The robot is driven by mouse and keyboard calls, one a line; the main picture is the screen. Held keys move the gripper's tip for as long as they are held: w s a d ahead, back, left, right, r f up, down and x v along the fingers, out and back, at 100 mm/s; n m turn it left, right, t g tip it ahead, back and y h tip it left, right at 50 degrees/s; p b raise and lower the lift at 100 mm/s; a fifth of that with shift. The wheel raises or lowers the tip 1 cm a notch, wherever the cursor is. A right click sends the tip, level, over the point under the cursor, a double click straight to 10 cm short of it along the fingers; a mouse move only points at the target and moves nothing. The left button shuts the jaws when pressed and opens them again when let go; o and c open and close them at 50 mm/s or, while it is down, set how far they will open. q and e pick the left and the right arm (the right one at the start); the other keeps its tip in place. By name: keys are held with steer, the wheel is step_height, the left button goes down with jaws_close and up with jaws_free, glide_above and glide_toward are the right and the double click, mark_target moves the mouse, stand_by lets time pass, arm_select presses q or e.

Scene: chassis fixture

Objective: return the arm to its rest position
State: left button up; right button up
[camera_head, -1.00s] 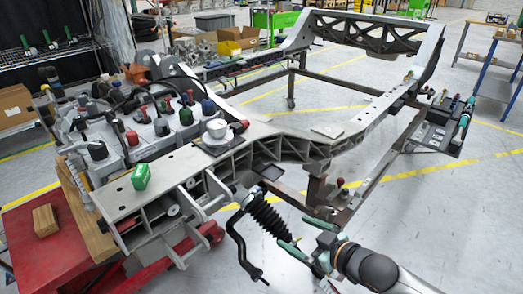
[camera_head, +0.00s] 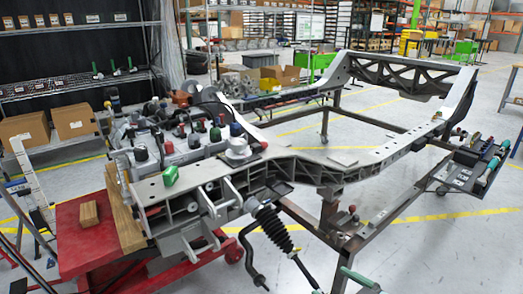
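Nothing is seen held. My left gripper is not in view.
A red cart (camera_head: 85,236) with a wood block (camera_head: 89,213) stands at left. A tool tray (camera_head: 465,171) sits at right. The lower right floor is clear.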

steer(key=s+a+f+m+g+h, duration=0.2)
steer(key=s+f+m, duration=0.1)
steer(key=s+f, duration=0.6)
steer(key=s+a+f+m+g+h, duration=0.1)
steer(key=s+f+m+h, duration=0.15)
steer(key=s+f, duration=0.6)
arm_select(q)
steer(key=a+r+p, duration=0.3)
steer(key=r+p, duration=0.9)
steer(key=p, duration=0.4)
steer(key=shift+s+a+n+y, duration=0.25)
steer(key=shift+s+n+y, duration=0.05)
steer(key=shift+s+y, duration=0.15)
arm_select(e)
step_height(320, 180, up, 14)
steer(key=s+d, duration=0.2)
steer(key=s, duration=0.1)
steer(key=shift+d+r+t, duration=0.25)
steer(key=shift+d+t, duration=0.05)
steer(key=shift+m, duration=0.25)
